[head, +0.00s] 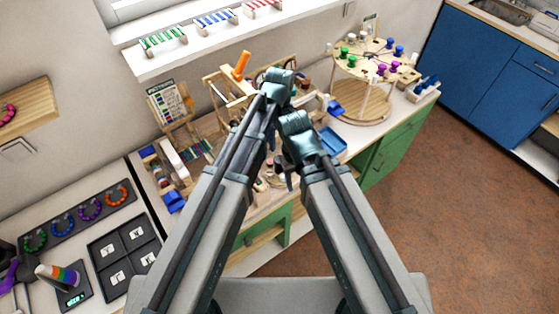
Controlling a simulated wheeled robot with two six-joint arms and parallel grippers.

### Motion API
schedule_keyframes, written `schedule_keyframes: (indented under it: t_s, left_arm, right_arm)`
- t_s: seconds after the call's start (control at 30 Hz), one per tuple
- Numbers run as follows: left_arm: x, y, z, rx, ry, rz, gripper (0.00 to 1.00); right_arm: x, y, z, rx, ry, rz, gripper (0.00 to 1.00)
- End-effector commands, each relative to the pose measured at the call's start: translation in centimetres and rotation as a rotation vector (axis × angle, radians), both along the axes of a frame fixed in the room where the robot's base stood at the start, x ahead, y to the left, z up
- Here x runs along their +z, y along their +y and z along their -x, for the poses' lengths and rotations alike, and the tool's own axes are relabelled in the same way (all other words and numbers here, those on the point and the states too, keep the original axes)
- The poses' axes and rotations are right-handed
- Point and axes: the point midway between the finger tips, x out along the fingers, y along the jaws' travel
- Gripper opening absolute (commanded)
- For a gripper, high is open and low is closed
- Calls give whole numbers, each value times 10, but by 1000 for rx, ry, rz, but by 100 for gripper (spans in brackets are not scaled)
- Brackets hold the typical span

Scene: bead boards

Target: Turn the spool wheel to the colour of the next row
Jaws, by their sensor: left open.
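The spool wheel (378,68) is a round pale wooden disc on a wooden stand, right of centre. Green spools (349,52), blue spools (390,44) and purple spools (381,69) stand around its rim. A pattern card (169,103) with coloured rows leans on a small easel at the left of the bench; its rows are too small to read. My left gripper (271,140) is open over the middle of the bench, left of the wheel and apart from it. My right gripper (288,180) is mostly hidden by its own arm, also apart from the wheel.
A wooden frame (214,92) with an orange handle (241,65) stands behind my arms, partly hidden. A blue tray (331,142) lies in front of the wheel. Bead racks stand on the shelf (190,52) above. A black four-part tray (124,255) lies at lower left.

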Motion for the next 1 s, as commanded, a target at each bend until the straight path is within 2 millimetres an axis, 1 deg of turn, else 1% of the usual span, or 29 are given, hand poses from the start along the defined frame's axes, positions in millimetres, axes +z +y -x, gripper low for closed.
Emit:
schedule_keyframes:
  t_s: [0.03,0.7,0.83,1.0]
  left_arm:
    - [-12,0,0,0,0,0,80]
    - [-105,0,0,0,0,0,80]
    - [-115,0,0,0,0,0,80]
    - [-118,0,0,0,0,0,80]
  right_arm:
    - [-12,0,0,2,0,0,59]
    - [-105,0,0,1,0,1,59]
    - [-115,0,0,1,0,1,59]
    - [-118,0,0,1,0,1,59]
